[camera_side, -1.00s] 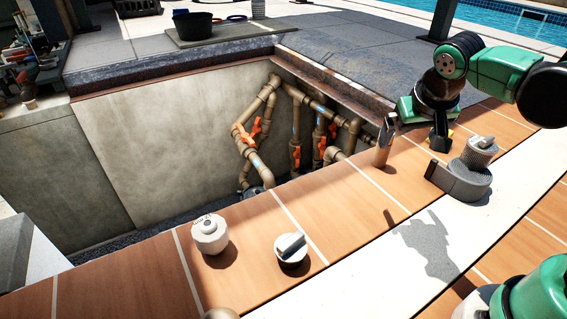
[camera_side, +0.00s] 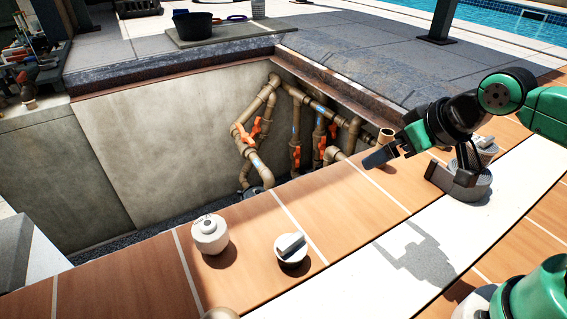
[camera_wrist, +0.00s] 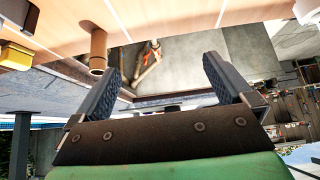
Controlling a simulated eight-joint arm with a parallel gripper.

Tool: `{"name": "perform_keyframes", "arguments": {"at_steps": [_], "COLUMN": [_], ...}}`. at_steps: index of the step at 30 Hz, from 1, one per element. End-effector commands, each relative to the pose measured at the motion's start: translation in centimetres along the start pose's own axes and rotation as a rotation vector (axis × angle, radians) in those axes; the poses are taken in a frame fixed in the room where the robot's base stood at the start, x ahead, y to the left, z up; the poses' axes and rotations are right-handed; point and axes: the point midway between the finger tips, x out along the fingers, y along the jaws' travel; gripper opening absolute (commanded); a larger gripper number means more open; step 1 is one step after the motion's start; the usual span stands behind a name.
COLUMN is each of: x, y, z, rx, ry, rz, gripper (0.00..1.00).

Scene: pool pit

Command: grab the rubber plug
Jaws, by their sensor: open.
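I cannot tell for sure which piece is the rubber plug. A white round cap with a grey bar handle (camera_side: 291,248) sits on the orange tiles, and a grey ribbed piece with a light knob (camera_side: 484,146) stands at the right, partly hidden behind my wrist. My gripper (camera_side: 379,156) points left above the tiles, open and empty, apart from both. In the wrist view its two dark ridged fingers (camera_wrist: 162,68) are spread with nothing between them.
A brown pipe stub (camera_side: 386,134) stands close behind my gripper; it also shows in the wrist view (camera_wrist: 98,50). A white lidded pot (camera_side: 209,236) stands left of the cap. The open pit with brown pipes (camera_side: 258,160) and orange valves lies beyond the tile edge.

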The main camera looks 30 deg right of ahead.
Motion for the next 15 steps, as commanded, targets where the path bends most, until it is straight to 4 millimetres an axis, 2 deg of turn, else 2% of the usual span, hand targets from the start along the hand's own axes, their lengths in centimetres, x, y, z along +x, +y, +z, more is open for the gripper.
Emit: {"name": "perform_keyframes", "arguments": {"at_steps": [11, 15], "x": [0.0, 0.5], "y": [-0.2, -1.7], "z": [-0.1, -0.5], "rx": [-0.001, -0.016], "ry": [-0.006, -0.065], "rz": [-0.003, -0.034], "gripper": [1.00, 1.00]}}
